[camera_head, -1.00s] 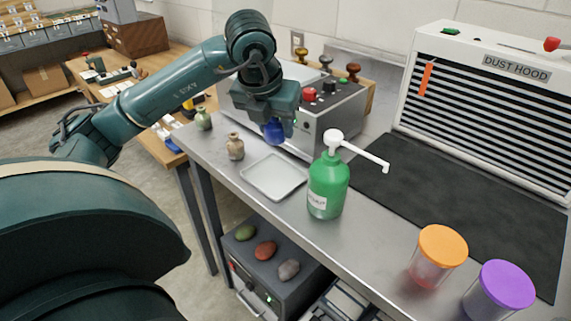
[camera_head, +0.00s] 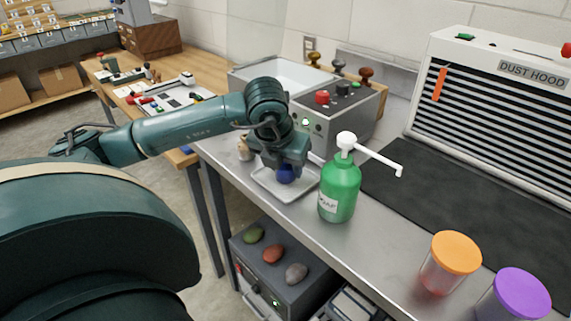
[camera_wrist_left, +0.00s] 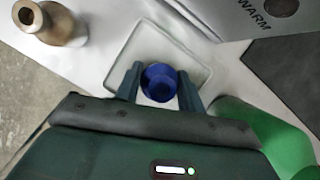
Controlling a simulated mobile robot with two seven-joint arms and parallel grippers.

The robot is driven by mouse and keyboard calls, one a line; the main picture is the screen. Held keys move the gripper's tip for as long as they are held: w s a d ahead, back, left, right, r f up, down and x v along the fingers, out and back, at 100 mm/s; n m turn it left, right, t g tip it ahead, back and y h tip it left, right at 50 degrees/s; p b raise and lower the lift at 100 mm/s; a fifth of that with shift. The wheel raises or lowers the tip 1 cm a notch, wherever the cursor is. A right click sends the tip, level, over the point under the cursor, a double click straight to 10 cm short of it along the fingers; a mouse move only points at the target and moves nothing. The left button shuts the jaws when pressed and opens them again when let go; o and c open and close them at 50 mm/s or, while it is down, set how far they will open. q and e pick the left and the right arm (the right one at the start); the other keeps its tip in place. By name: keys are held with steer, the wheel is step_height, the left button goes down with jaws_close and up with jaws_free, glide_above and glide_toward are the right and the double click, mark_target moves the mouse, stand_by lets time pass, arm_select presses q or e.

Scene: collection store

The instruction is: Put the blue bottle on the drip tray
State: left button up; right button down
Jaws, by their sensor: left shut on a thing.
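The blue bottle (camera_head: 286,174) is between the fingers of my left gripper (camera_head: 284,165), which is shut on it. In the left wrist view the blue bottle (camera_wrist_left: 159,82) shows from above, between the two fingertips (camera_wrist_left: 158,88). The drip tray (camera_head: 302,190) is a pale, shallow square tray on the steel bench. It also shows in the left wrist view (camera_wrist_left: 127,55), with the bottle over its inside. I cannot tell whether the bottle's base touches the tray. My gripper and arm hide part of the tray in the head view. My right gripper is not in view.
A green soap pump bottle (camera_head: 340,190) stands close to the tray's right. A tan bottle (camera_head: 244,149) stands at its left, partly hidden by my arm. A grey machine (camera_head: 337,125) is behind. Jars with orange (camera_head: 456,252) and purple (camera_head: 522,292) lids stand at front right.

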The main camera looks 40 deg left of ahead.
arm_select(q)
steer(key=o, duration=1.1)
steer(key=shift+o, duration=0.2)
steer(key=shift+r, duration=0.45)
steer(key=p+v, duration=0.1)
steer(key=v, duration=1)
steer(key=shift+s+d+r, duration=0.1)
steer(key=shift+s, duration=0.05)
